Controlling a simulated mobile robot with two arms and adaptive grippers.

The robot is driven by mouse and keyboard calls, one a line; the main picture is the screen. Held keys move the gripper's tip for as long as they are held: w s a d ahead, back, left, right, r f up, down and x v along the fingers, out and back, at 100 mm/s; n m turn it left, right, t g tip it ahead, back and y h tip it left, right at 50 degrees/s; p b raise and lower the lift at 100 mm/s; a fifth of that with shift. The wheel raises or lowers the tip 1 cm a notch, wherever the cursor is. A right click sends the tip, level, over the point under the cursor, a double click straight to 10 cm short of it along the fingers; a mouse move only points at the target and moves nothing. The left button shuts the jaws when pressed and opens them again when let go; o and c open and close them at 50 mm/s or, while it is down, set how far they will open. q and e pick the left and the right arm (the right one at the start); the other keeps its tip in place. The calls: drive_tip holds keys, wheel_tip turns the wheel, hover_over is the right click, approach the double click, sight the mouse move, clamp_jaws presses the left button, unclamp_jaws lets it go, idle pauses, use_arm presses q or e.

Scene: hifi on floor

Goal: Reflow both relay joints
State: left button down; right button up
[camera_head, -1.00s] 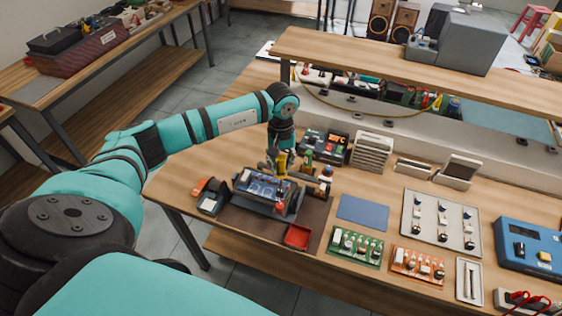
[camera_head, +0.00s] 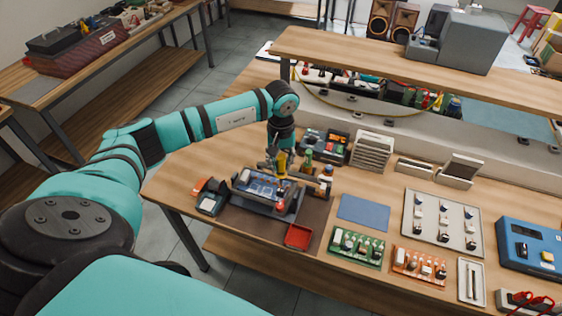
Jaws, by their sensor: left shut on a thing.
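My left arm reaches in from the left, and my left gripper (camera_head: 277,163) hangs over the far edge of a circuit board (camera_head: 262,187). The gripper is shut on a yellow-handled tool (camera_head: 283,161), seemingly a soldering iron. The board lies in a dark holder (camera_head: 262,206) on a brown mat (camera_head: 312,222). The tool's tip and the relay joints are too small to make out. A soldering station (camera_head: 330,143) with an orange display stands behind the board. My right gripper is not in view.
A red tray (camera_head: 298,236) sits at the mat's front. Right of it lie a blue pad (camera_head: 363,212), a green board (camera_head: 357,246), an orange board (camera_head: 419,264) and a white parts tray (camera_head: 441,221). A raised shelf (camera_head: 390,66) spans the back of the bench.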

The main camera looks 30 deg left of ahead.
sight(281, 156)
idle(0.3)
use_arm(q)
drive_tip(key=shift+f+b, duration=0.25)
drive_tip(key=shift+b, duration=0.2)
idle(0.3)
drive_tip(key=shift+f, duration=0.1)
idle(0.4)
drive_tip(key=shift+b, duration=0.45)
idle(0.4)
drive_tip(key=shift+s+f, duration=0.1)
idle(0.4)
idle(1.8)
drive_tip(key=shift+r+p, duration=1)
drive_tip(key=shift+r, duration=1.35)
